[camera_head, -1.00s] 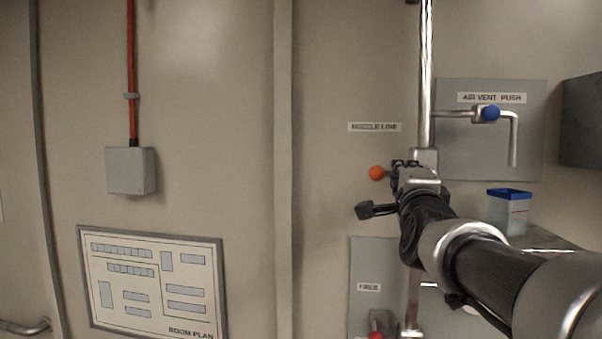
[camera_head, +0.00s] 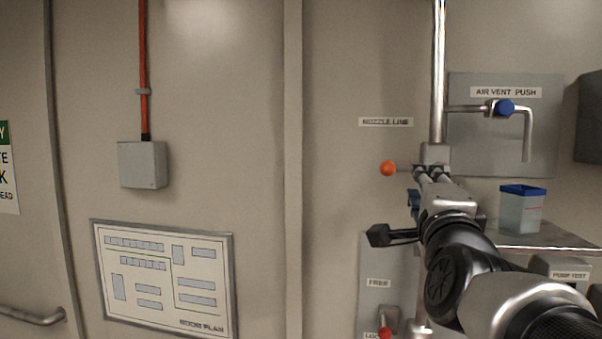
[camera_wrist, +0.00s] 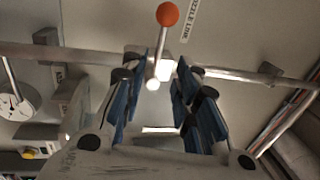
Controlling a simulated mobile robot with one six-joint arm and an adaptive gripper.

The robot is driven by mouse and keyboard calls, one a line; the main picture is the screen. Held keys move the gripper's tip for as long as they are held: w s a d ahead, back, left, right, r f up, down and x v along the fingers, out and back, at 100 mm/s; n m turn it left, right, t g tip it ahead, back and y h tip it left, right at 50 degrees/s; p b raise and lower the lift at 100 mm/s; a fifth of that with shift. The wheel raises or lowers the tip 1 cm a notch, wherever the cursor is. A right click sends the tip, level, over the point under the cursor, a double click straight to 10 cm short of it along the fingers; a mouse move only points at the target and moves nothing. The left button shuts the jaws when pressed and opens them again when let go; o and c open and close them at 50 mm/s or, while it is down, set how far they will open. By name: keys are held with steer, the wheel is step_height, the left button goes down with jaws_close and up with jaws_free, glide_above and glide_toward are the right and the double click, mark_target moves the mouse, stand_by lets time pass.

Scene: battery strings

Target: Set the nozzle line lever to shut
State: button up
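The nozzle line lever (camera_head: 388,168) has an orange ball at its end. It points left from the valve body (camera_head: 436,154) on the vertical metal pipe, under the nozzle line label (camera_head: 386,122). In the wrist view the orange ball (camera_wrist: 167,14) is at the top, and its stem runs down to the opening between my fingers. My gripper (camera_head: 428,176) is just below the valve body in the head view. In the wrist view my gripper (camera_wrist: 163,90) is open, with blue-padded fingers apart on both sides of the stem's base. I cannot tell whether they touch it.
An air vent valve with a blue knob (camera_head: 504,108) is at the right. A blue-rimmed container (camera_head: 521,209) stands on a shelf (camera_head: 540,241). A lower lever with a red ball (camera_head: 385,333) is below.

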steer(key=v, duration=0.3)
steer(key=shift+f, duration=0.1)
steer(key=s+a+f+n+g+y+b, duration=0.1)
steer(key=s+a+f+n+g+y, duration=0.2)
steer(key=f, duration=0.5)
steer(key=s+a+f+n+g+y+b, duration=0.1)
steer(key=s+a+f+n+g, duration=0.15)
steer(key=f+n, duration=0.45)
steer(key=s+a+f+n+g+y+b, duration=0.1)
steer(key=s+a+f+n+g+y, duration=0.15)
steer(key=f, duration=0.65)
steer(key=s+a+f+n+g+b, duration=0.1)
steer(key=s+f+n+g, duration=0.5)
steer(key=s+f, duration=0.9)
steer(key=f+n+h+b, duration=0.1)
steer(key=n, duration=0.2)
steer(key=shift+s+f+g, duration=0.15)
steer(key=shift+s+g, duration=0.25)
